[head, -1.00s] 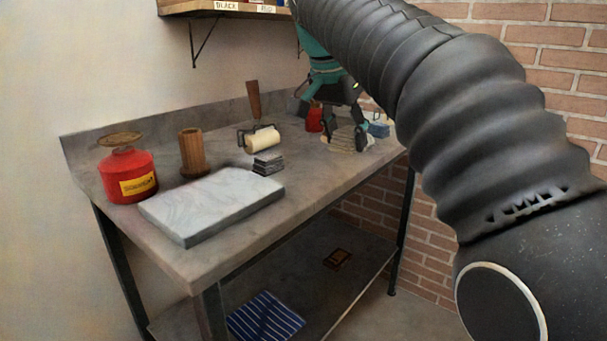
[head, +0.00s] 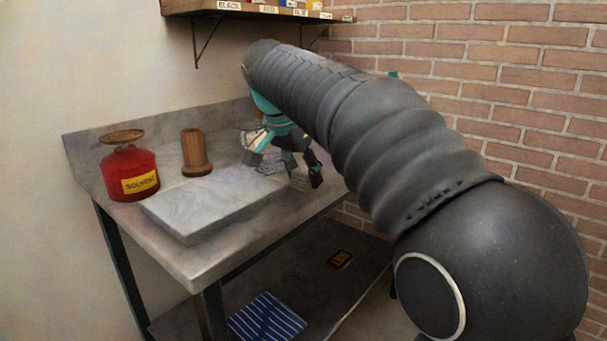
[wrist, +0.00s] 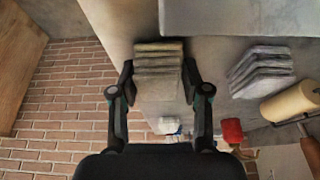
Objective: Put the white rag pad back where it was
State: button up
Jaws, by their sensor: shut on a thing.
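The white rag pad (wrist: 158,88), a folded pale beige-grey stack of layers, sits between the two fingers of my gripper (wrist: 158,68) in the wrist view. My gripper is shut on it, with one finger on each side. In the head view my gripper (head: 288,172) is by the right end of the stone slab (head: 205,205), near the bench's front edge.
A striped cloth (head: 265,318) lies on the lower shelf.

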jog(key=o, duration=1.1)
jog(key=p+v, duration=0.1)
jog(key=v, duration=1.1)
jog(key=shift+p, duration=0.35)
jog(key=shift+d, duration=0.1)
